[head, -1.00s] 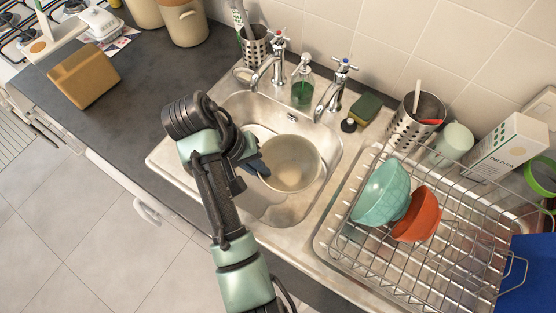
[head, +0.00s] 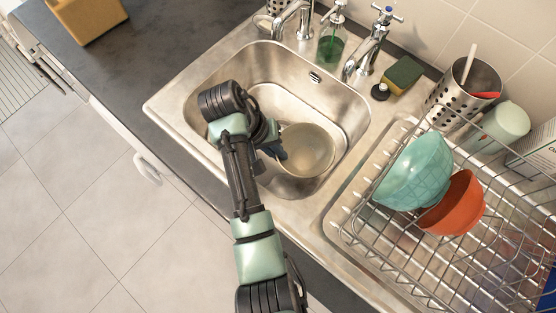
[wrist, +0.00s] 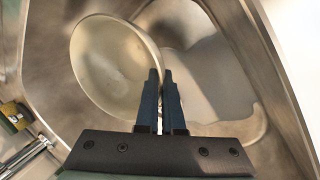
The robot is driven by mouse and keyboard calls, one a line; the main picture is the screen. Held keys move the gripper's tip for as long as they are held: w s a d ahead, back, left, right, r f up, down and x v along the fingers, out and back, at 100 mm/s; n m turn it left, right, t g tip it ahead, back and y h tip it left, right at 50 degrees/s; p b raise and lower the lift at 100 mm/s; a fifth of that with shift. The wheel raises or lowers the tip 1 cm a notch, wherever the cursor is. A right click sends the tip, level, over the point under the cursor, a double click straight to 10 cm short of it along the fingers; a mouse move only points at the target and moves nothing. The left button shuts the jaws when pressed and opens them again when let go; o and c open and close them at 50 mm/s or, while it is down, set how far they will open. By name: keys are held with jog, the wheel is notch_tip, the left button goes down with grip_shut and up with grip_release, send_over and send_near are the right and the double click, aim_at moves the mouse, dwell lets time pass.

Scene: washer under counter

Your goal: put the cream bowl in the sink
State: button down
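The cream bowl (head: 307,150) is within the basin of the metal sink (head: 335,102), at its front right part in the head view. In the wrist view the bowl (wrist: 108,68) is tilted, with its open side showing. My gripper (head: 277,150) reaches down into the sink at the bowl's left edge. In the wrist view the fingers of my gripper (wrist: 161,75) are close together with the bowl's rim between them. I cannot tell whether the bowl's underside touches the sink floor.
Taps (head: 366,48), a green soap bottle (head: 330,45) and a sponge (head: 404,75) stand along the sink's back edge. A wire dish rack (head: 400,262) at right holds a teal bowl (head: 415,172) and an orange bowl (head: 458,205). A tan block (head: 88,15) sits on the left counter.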

jog(key=shift+f, duration=2.4)
jog(key=shift+b, duration=0.3)
jog(key=shift+f, duration=0.15)
jog(key=c, duration=1)
grip_release()
jog(key=shift+c, duration=0.2)
jog(key=shift+r, duration=0.25)
jog(key=p+v, duration=0.2)
jog(key=v, duration=0.9)
jog(key=shift+a+r+p, duration=0.2)
jog(key=shift+r+p, duration=0.15)
